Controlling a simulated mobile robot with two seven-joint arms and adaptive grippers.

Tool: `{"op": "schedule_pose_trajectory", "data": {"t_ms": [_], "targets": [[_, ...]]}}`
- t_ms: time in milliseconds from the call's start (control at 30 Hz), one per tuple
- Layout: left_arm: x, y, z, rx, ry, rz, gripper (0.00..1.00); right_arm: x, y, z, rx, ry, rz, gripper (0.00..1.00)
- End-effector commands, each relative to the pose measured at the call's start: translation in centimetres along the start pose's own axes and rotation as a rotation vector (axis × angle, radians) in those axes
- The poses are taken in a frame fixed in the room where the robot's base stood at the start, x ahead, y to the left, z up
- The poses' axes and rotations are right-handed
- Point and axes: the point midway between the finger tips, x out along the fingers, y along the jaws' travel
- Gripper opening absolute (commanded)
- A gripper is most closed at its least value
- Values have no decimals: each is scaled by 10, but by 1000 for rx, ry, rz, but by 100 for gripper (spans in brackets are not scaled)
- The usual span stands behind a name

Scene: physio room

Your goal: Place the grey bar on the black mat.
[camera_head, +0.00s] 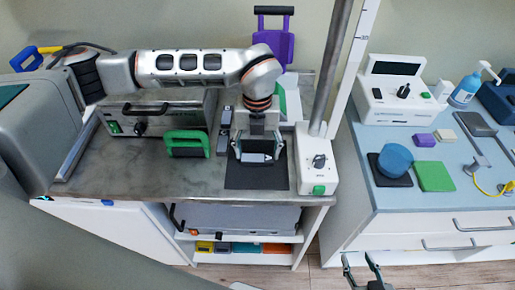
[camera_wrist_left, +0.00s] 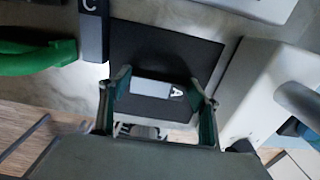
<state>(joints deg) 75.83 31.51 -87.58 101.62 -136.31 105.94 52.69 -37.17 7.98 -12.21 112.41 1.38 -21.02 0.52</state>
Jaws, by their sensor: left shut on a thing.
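The grey bar (camera_head: 257,157) is light grey and lies level between the fingers of my left gripper (camera_head: 258,152). In the left wrist view the grey bar (camera_wrist_left: 155,89) carries a letter "A", and the left gripper (camera_wrist_left: 158,100) is shut on its two ends. The black mat (camera_head: 252,181) lies on the counter beneath, and it also fills the middle of the left wrist view (camera_wrist_left: 150,50). The bar is over the mat; I cannot tell whether it touches it. My right gripper (camera_head: 361,268) is open and empty at the bottom, over the floor.
A dark bar marked "C" (camera_wrist_left: 93,30) and a green-handled object (camera_head: 187,144) are left of the mat. A white device with a post (camera_head: 318,171) stands close on its right. The counter (camera_head: 145,182) is clear at front left. A blue table (camera_head: 400,203) stands right.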

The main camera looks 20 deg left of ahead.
Motion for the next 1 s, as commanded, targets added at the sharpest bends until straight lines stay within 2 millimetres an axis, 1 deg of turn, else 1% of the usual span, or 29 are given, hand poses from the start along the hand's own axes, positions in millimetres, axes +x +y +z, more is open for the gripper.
{"op": "schedule_pose_trajectory", "data": {"t_ms": [167,300,333,367,400,767,867,967,1000], "targets": [[-1,0,0,0,-1,-1,41,0,0,0,0,0,0,40],[3,0,0,0,0,0,41,2,0,3,0,-1,0,40],[2,0,0,0,0,0,70,1,0,2,0,-1,0,40],[2,0,0,0,0,0,77,1,0,2,0,-1,0,40],[2,0,0,0,0,0,79,1,0,2,0,-1,0,40],[-1,0,0,0,0,-1,79,0,0,0,-1,-1,1,40],[-9,0,1,1,-2,-2,79,1,0,1,0,0,1,40],[-25,-1,1,1,-5,-2,79,2,0,3,0,0,1,40],[-33,-1,2,1,-5,-2,79,3,0,4,0,-1,1,40]]}}
